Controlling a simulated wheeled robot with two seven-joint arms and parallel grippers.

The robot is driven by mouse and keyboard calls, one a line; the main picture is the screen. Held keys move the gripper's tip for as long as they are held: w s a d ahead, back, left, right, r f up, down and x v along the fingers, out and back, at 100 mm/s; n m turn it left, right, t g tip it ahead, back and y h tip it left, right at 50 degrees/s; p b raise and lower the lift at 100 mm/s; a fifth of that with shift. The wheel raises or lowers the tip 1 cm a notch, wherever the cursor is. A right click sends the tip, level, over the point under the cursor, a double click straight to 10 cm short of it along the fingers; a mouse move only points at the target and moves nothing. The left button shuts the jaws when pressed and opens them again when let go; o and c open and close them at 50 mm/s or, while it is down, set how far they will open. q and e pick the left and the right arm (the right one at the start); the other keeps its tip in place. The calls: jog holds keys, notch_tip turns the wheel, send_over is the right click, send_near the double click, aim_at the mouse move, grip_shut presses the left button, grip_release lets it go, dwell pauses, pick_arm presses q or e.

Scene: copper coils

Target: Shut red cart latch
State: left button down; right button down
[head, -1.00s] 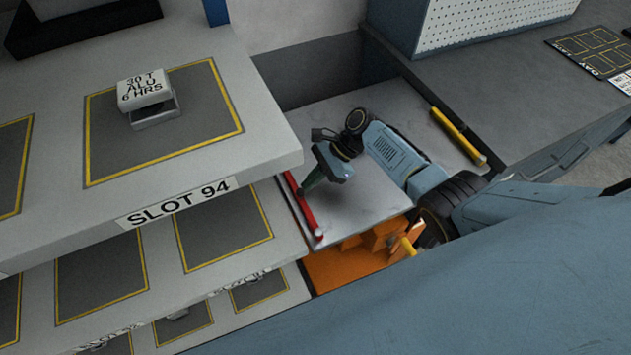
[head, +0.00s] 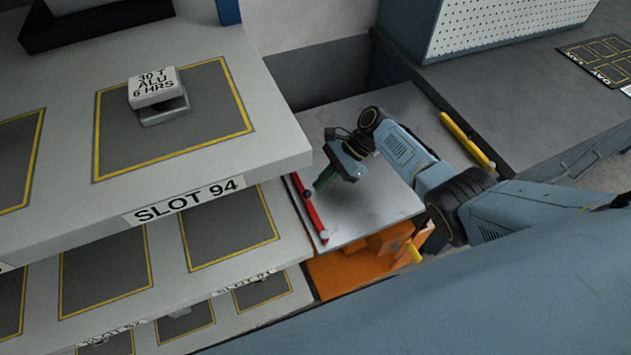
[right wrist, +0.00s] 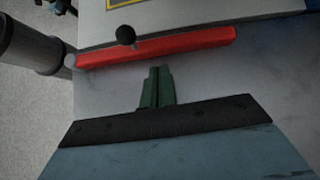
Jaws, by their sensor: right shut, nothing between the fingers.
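The red latch bar (head: 307,207) lies along the left edge of the cart's grey top (head: 365,200), beside the slot shelf. In the right wrist view the red bar (right wrist: 160,46) runs across the top, with a round black knob (right wrist: 126,35) on it. My right gripper (head: 322,184) is above the cart top, just right of the bar. Its green fingers (right wrist: 155,72) are together, empty, and point at the bar with a small gap in the picture. Whether they touch the bar is hard to tell. My left gripper is not in view.
The shelf with the SLOT 94 label (head: 187,201) stands close on the left, with a grey block (head: 157,95) on it. A yellow bar (head: 467,141) lies along the cart's right edge. An orange part (head: 365,258) shows at the cart's near end.

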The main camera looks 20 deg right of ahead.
jog(key=d, duration=0.2)
jog(key=shift+w+d+r, duration=0.1)
jog(key=shift+d, duration=0.2)
jog(key=p+v, duration=0.1)
jog(key=v, duration=0.8)
jog(key=shift+d+r, duration=0.2)
jog(key=shift+r, duration=0.1)
jog(key=shift+s+f, duration=0.1)
jog(key=shift+s, duration=0.15)
